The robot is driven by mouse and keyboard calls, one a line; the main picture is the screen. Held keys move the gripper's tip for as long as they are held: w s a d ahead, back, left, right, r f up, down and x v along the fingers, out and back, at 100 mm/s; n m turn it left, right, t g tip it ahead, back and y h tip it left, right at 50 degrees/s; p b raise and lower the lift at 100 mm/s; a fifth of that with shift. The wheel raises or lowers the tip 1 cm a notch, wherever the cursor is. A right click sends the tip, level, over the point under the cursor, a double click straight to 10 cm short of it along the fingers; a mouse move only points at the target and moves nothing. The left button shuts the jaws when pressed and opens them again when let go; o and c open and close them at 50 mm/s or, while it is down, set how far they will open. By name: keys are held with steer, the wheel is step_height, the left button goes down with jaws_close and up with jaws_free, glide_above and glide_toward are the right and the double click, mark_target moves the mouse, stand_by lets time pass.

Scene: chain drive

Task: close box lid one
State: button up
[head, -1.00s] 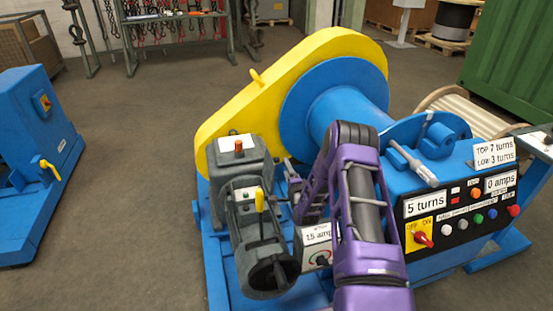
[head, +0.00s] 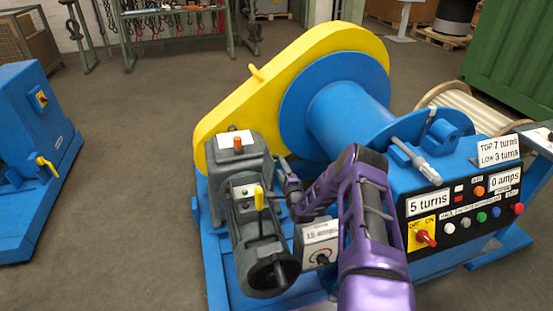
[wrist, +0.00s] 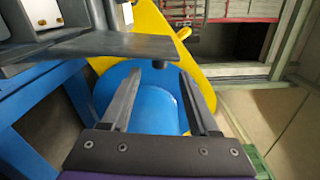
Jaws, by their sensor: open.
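My gripper (wrist: 172,70) is open and empty in the wrist view, its two dark fingers pointing toward the blue drum. A flat dark grey plate (wrist: 110,46) lies across the upper left, close to the left fingertip; I cannot tell whether they touch or whether it is box lid one. In the head view my purple arm reaches over the machine, with its wrist beside the grey gearbox (head: 237,160); the fingertips are not clear there. A small box with a white "15 amps" label (head: 320,231) and a dial sits left of my forearm. No lid is clearly identifiable.
The yellow chain guard (head: 225,115) and blue drum (head: 345,105) stand beyond my wrist. The grey motor (head: 262,255) with a yellow lever is left of it. The control panel (head: 462,215) is at right. Open floor (head: 130,150) lies to the left.

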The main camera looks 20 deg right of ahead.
mark_target(276, 157)
steer(key=w+b, duration=0.1)
steer(key=w, duration=0.6)
steer(key=shift+w, duration=0.15)
steer(key=shift+c, duration=0.2)
jaws_close()
stand_by(1.1)
